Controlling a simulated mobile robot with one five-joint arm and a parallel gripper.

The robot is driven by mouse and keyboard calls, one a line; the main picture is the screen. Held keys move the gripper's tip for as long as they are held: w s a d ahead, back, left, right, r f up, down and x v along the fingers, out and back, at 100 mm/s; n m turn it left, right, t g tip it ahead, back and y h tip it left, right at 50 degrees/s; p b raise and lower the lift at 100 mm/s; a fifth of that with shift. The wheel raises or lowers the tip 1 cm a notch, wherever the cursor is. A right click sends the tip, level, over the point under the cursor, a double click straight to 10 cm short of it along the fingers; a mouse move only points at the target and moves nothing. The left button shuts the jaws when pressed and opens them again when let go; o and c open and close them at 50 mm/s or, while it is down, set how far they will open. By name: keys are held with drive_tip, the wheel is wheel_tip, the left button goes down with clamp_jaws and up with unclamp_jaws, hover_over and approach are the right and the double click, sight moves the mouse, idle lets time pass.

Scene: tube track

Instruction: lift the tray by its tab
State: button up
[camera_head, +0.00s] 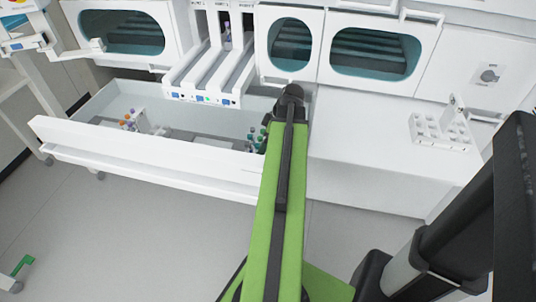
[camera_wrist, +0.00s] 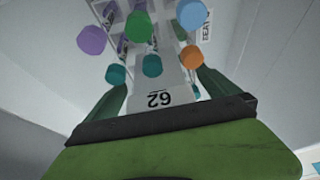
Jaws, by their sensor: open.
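In the wrist view, a pale tray (camera_wrist: 168,70) holds several tubes with purple, green, teal, blue and orange caps. Its white tab (camera_wrist: 150,99), marked with dark digits, points toward my gripper (camera_wrist: 163,84). My gripper's dark green fingers are apart, one on each side of the tab, with a gap showing; I cannot tell whether either touches it. In the head view, my arm hides my gripper; green-capped tubes (camera_head: 256,138) show beside the arm, inside the open drawer.
The white drawer (camera_head: 150,152) is pulled out, its front and side walls standing around the tubes. More capped tubes (camera_head: 130,121) stand farther left in it. Slotted lanes (camera_head: 207,77) overhang its back. A white holder (camera_head: 440,131) stands on the right counter.

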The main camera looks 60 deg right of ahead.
drive_tip(key=shift+r, duration=0.1)
drive_tip(key=c, duration=1.2)
drive_tip(key=shift+c, duration=0.2)
